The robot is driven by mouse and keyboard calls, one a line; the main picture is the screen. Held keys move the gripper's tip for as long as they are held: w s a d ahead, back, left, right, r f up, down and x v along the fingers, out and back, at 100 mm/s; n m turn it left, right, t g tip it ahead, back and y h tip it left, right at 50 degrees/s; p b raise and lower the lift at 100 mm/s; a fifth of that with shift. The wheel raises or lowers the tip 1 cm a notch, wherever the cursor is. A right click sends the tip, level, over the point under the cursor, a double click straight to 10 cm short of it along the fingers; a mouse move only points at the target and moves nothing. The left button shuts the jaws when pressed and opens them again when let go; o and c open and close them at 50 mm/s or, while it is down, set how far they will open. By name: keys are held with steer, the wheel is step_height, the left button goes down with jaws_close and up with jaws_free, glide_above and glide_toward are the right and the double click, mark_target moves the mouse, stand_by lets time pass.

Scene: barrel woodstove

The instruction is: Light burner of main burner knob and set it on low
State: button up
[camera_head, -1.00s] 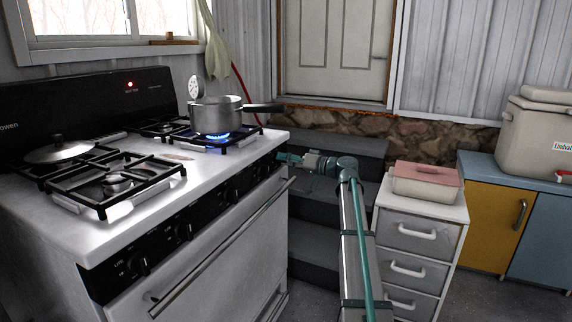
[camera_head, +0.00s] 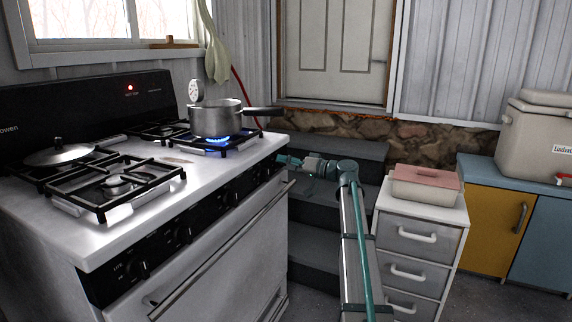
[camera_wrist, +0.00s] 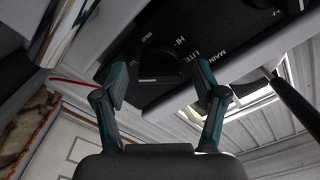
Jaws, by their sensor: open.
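The main burner knob (camera_wrist: 160,67) is dark and round, on the black front panel (camera_wrist: 225,40) with the words MAIN, LITE, HI and MED around it. My gripper (camera_wrist: 162,80) is open in the wrist view, with one finger on each side of the knob. I cannot tell whether either finger touches it. In the head view my gripper (camera_head: 283,160) is at the right end of the stove's front panel and hides that knob. A blue flame (camera_head: 217,139) burns under the metal saucepan (camera_head: 214,120) at the stove's right side.
The white stove (camera_head: 215,165) also carries bare black grates and a metal lid (camera_head: 58,154). The oven door handle (camera_head: 225,248) sticks out below the knobs. Dark steps (camera_head: 310,240) and a white drawer unit (camera_head: 412,240) with a pink-lidded box (camera_head: 426,184) stand to the right.

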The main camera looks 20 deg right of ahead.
steer(key=v, duration=1.2)
stand_by(0.4)
steer(key=s+a+f+m+g+h, duration=0.1)
steer(key=s+a+f+g, duration=0.5)
steer(key=f, duration=0.8)
steer(key=s+a+f+m+g+h, duration=0.15)
steer(key=s+a+f+g, duration=0.35)
steer(key=s+f, duration=0.65)
steer(key=s+a+f+m+g+h, duration=0.15)
steer(key=s+a+f+g, duration=0.4)
steer(key=f, duration=1.05)
steer(key=s+a+f+n+g+h, duration=0.1)
steer(key=s+a+f+g+h, duration=0.3)
steer(key=s, duration=0.7)
steer(key=s+a+f+n+g+h, duration=0.1)
steer(key=s+a+f+n+g, duration=0.1)
steer(key=s+a+f, duration=0.65)
steer(key=s+a+f+n+g+h, duration=0.1)
steer(key=s+a+f+g+h, duration=0.2)
steer(key=s, duration=1)
step_height(320, 180, up, 17)
steer(key=t+p, duration=0.5)
steer(key=p, duration=2.7)
steer(key=shift+s+a, duration=0.3)
steer(key=shift+s, duration=0.15)
